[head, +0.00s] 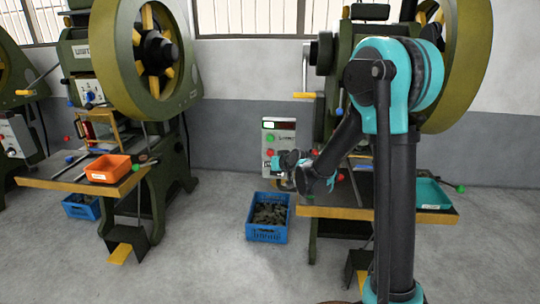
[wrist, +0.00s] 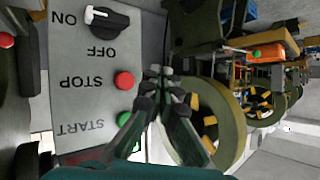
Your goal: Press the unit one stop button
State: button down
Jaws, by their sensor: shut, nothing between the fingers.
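In the wrist view a grey control panel (wrist: 90,100) shows upside down. It has a red button (wrist: 124,80) beside the word STOP, a green button (wrist: 124,118) beside START, and a black ON/OFF knob (wrist: 107,20). My gripper (wrist: 163,73) is shut and empty; its fingertips appear to the right of the red button in that picture, and I see no contact. In the head view my gripper (head: 283,161) is in front of the lower part of a pale panel (head: 283,128) beside the right press. I cannot read a unit number on either panel.
A blue crate (head: 267,233) of dark pieces stands on the floor below. The right press has a wooden table (head: 330,212) with a teal tray (head: 431,199). The left press has an orange tray (head: 108,175). The floor between the presses is mostly clear.

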jog(key=w, duration=0.6)
jog(key=shift+w, duration=0.15)
jog(key=shift+w+d, duration=0.15)
dwell(1.3)
jog(key=shift+w, duration=0.25)
jog(key=shift+w, duration=0.5)
dwell(0.7)
jog(key=shift+s, duration=0.95)
jog(key=s, duration=0.5)
dwell(0.4)
